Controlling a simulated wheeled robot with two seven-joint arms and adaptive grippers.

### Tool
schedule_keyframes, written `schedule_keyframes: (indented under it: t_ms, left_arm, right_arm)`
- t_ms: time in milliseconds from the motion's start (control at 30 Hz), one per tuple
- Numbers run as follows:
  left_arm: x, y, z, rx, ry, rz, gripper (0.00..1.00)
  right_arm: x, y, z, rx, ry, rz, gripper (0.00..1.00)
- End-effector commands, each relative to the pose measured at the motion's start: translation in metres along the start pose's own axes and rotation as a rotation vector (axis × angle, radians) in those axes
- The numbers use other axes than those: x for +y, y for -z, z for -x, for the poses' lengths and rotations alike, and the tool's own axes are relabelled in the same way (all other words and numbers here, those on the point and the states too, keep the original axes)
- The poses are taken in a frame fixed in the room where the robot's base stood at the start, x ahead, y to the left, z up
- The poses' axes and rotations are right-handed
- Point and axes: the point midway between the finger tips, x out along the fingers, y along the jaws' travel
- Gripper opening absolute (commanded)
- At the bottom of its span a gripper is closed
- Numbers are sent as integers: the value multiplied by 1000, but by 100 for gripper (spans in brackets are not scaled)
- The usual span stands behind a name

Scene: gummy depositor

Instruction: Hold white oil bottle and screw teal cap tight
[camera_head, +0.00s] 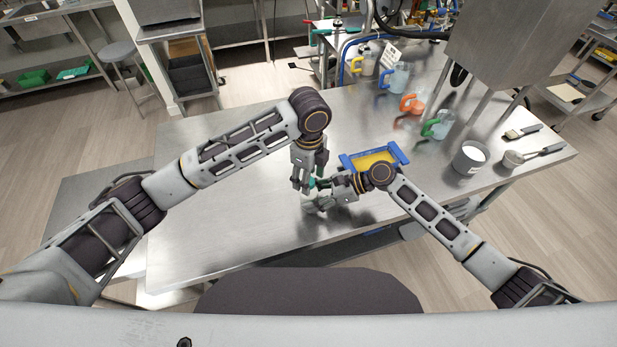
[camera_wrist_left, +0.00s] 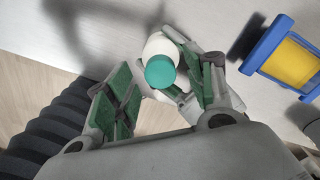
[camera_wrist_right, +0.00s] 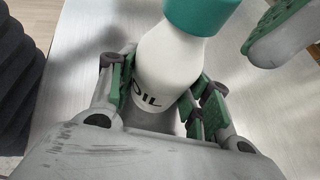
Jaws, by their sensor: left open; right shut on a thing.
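The white oil bottle (camera_wrist_right: 168,75) stands on the steel table, with part of its "OIL" lettering showing in the right wrist view. The teal cap (camera_wrist_right: 202,12) sits on its neck; it also shows from above in the left wrist view (camera_wrist_left: 160,72). My right gripper (camera_wrist_right: 160,95) is shut on the bottle's body from the side. My left gripper (camera_wrist_left: 165,95) is above, pointing down, its green-padded fingers open and apart, with the cap between and beyond them. In the head view the bottle is mostly hidden by my grippers; the cap shows as a small teal patch (camera_head: 312,182).
A blue-framed tray with yellow inside (camera_head: 375,160) lies just behind my right gripper. Jugs with orange (camera_head: 411,104) and green (camera_head: 436,128) handles, a white-filled pot (camera_head: 468,157) and a brush (camera_head: 522,132) stand at the right. The table's left side (camera_head: 200,230) is clear.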

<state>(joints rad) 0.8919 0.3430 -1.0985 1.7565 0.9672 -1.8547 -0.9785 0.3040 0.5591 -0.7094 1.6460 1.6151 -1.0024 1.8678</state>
Motion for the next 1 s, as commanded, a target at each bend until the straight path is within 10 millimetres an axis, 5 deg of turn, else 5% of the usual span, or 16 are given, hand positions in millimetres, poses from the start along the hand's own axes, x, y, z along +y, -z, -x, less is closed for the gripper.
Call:
schedule_keyframes:
  t_ms: [600,1000]
  left_arm:
    - [-1,0,84,-1,3,-1,54]
    - [0,0,110,-1,1,-1,54]
  right_arm:
    - [0,0,0,0,-1,0,0]
    - [0,0,0,0,0,0,0]
